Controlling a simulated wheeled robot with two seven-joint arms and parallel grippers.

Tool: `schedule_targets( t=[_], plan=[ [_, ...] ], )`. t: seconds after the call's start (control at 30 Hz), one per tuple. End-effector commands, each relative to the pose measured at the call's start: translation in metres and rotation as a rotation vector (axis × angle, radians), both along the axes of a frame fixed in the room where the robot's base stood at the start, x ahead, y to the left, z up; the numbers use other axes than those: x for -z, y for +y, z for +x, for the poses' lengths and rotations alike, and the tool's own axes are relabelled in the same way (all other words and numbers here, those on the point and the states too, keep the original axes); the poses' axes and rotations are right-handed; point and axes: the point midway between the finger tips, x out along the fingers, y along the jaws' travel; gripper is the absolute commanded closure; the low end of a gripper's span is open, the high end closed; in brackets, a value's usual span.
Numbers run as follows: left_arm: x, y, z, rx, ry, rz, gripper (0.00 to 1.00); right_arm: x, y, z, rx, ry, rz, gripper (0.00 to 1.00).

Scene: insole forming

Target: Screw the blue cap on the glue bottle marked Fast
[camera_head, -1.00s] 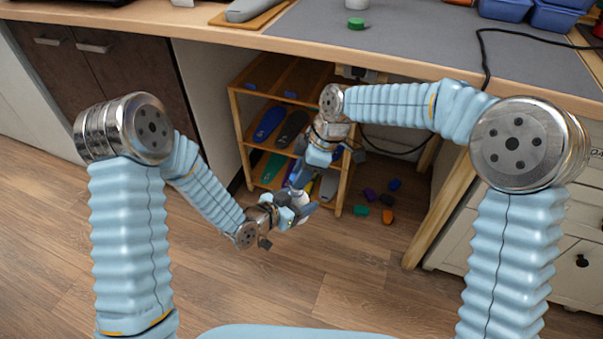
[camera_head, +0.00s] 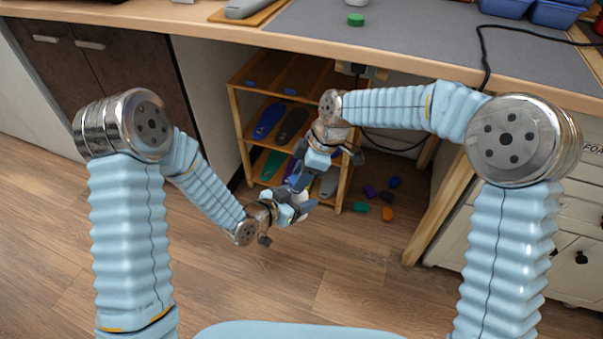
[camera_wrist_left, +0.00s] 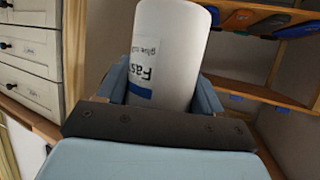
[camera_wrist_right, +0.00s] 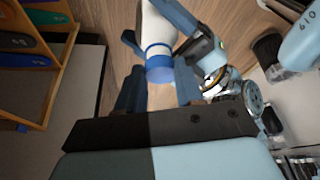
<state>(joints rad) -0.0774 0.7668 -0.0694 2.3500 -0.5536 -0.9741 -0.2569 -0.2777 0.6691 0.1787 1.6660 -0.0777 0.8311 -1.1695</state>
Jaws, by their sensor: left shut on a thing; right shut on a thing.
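The white glue bottle (camera_wrist_left: 172,48), its label reading "Fas" upside down with a blue band, is between the fingers of my left gripper (camera_wrist_left: 163,92), which is shut on it. In the right wrist view the white bottle (camera_wrist_right: 157,25) has the blue cap (camera_wrist_right: 159,66) at its end, facing my right gripper (camera_wrist_right: 158,90). My right gripper is shut on the blue cap. Cap and bottle look in line and touching; how far the thread is engaged cannot be seen. In the head view both grippers meet in mid-air and largely hide bottle and cap.
A wooden shelf (camera_head: 236,115) with coloured insoles stands under the workbench (camera_head: 410,48), close behind my grippers. A green cap (camera_head: 355,19) is on the bench. Several small coloured blocks lie on the floor, including an orange one (camera_head: 387,214). The floor in front is clear.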

Motion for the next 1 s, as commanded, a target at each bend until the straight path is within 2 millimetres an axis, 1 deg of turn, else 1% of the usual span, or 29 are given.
schedule_targets(
  t=[0.47,0.5,0.63,1.0],
  plan=[
    [-0.0006,-0.0001,0.0002,0.0,-0.001,-0.001,0.89,0.01,0.0001,-0.0002,0.0,0.0,0.0,0.92],
    [-0.0006,-0.0001,0.0002,0.0,-0.001,-0.001,1.0,0.0099,0.0002,-0.0002,0.0,0.0,0.0,0.6],
    [-0.0005,-0.0001,0.0004,0.0,-0.001,-0.001,1.0,0.0097,0.0002,-0.0004,0.0,0.0,0.0,0.4],
    [-0.0003,0.0013,0.0017,-0.005,-0.001,0.0,1.0,0.0095,0.0014,-0.0027,-0.005,0.006,0.0,0.39]
  ],
)
